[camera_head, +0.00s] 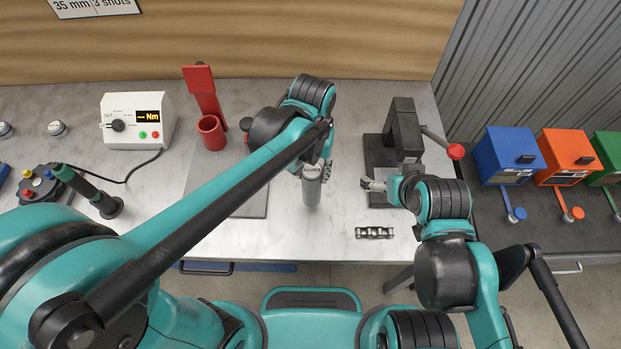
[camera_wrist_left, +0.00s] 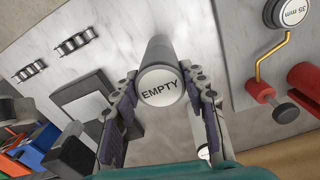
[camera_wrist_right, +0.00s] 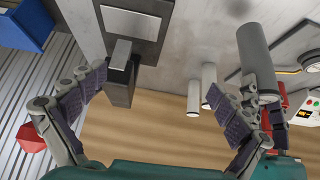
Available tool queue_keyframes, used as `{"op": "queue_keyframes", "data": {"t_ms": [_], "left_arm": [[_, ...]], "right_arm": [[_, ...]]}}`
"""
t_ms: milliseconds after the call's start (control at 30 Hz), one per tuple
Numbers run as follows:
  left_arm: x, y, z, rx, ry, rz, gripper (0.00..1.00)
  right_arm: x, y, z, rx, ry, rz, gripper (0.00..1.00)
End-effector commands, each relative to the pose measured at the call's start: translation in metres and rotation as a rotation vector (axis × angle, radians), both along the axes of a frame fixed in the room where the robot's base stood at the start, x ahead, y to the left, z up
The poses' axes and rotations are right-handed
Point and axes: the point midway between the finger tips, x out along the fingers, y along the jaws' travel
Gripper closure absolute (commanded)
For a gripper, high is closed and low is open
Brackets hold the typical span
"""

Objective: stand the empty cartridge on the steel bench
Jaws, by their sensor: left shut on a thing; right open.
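The empty cartridge is a grey cylinder with a white cap reading EMPTY (camera_wrist_left: 160,88) in the left wrist view. It also shows in the head view (camera_head: 312,192), about upright over the middle of the steel bench (camera_head: 270,242). My left gripper (camera_wrist_left: 158,76) is shut on it, with a finger on each side near the cap. I cannot tell whether its lower end touches the bench. My right gripper (camera_wrist_right: 158,90) is open, with its fingers wide apart, near the black press (camera_head: 405,135) in the head view.
A red holder (camera_head: 211,133) and a white torque meter (camera_head: 138,120) stand left. Blue (camera_head: 508,152), orange (camera_head: 567,155) and green boxes stand right. Bench surface in front of the cartridge is clear.

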Motion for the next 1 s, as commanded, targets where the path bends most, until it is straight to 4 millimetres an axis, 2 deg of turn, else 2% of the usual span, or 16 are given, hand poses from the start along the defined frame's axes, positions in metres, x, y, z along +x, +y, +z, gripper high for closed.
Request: {"op": "queue_keyframes", "data": {"t_ms": [167,433,800,833,900,1000], "left_arm": [[0.008,0.002,-0.009,0.0,0.0,0.001,1.0],[0.007,0.002,-0.045,0.0,0.0,0.0,1.0],[0.007,0.002,-0.049,0.0,0.0,0.0,1.0],[0.007,0.001,-0.049,0.0,0.0,0.0,0.54],[0.007,0.001,-0.048,0.0,0.0,0.0,0.36],[0.007,0.001,-0.048,0.0,0.0,0.0,0.36]], "right_arm": [[0.0,0.0,-0.003,0.0,0.0,0.0,0.0],[0.0,0.0,-0.014,0.0,0.0,0.0,0.0],[0.0,0.0,-0.017,0.0,0.0,0.0,0.0],[0.0,0.0,-0.017,0.0,0.0,0.0,0.0],[0.0,0.0,-0.016,0.0,0.0,0.0,0.0],[0.0,0.0,-0.016,0.0,0.0,0.0,0.0]]}}
